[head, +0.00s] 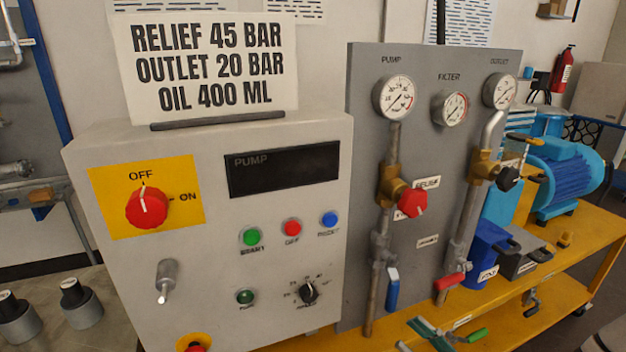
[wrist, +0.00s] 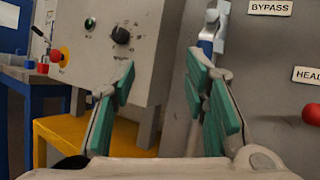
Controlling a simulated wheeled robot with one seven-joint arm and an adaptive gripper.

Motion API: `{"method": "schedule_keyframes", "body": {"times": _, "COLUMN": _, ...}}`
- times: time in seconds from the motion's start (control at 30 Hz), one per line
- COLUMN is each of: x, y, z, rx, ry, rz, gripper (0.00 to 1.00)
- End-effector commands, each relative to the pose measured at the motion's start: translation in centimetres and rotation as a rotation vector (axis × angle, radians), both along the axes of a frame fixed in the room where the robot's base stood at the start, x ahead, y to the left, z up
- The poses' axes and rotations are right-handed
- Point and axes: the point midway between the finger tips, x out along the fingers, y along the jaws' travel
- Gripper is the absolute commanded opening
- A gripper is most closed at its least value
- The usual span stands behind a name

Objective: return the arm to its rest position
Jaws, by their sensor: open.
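My gripper (wrist: 160,68) is open in the wrist view, with green pads on both fingers and nothing between them. Its fingers point toward the gap between the grey pump control box (wrist: 90,45) and the grey gauge panel (wrist: 265,85). In the head view a green-padded part of my gripper (head: 432,333) shows low, in front of the yellow bench. A blue-handled valve (wrist: 206,46) stands beyond the right finger in the wrist view; I cannot tell whether they touch. Most of my arm is out of view.
The control box (head: 225,285) carries a red OFF/ON switch (head: 147,206). The panel (head: 430,130) holds gauges, pipes and a red knob (head: 412,203). A blue valve lever (head: 392,289) and red lever (head: 450,282) hang low. A blue motor (head: 562,178) stands on the yellow bench (head: 562,262).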

Motion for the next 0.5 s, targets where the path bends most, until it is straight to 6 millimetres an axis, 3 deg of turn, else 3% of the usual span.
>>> {"method": "schedule_keyframes", "body": {"times": 0.03, "x": -0.3, "y": 0.7, "z": 1.4, "rx": -0.057, "ry": -0.021, "rz": 0.070, "gripper": 0.41}}
{"method": "schedule_keyframes", "body": {"times": 0.2, "x": -2.0, "y": 3.0, "z": 4.9, "rx": -0.236, "ry": -0.074, "rz": 0.289, "gripper": 0.41}}
{"method": "schedule_keyframes", "body": {"times": 0.5, "x": -6.1, "y": 6.0, "z": 9.6, "rx": -0.580, "ry": -0.169, "rz": 0.631, "gripper": 0.41}}
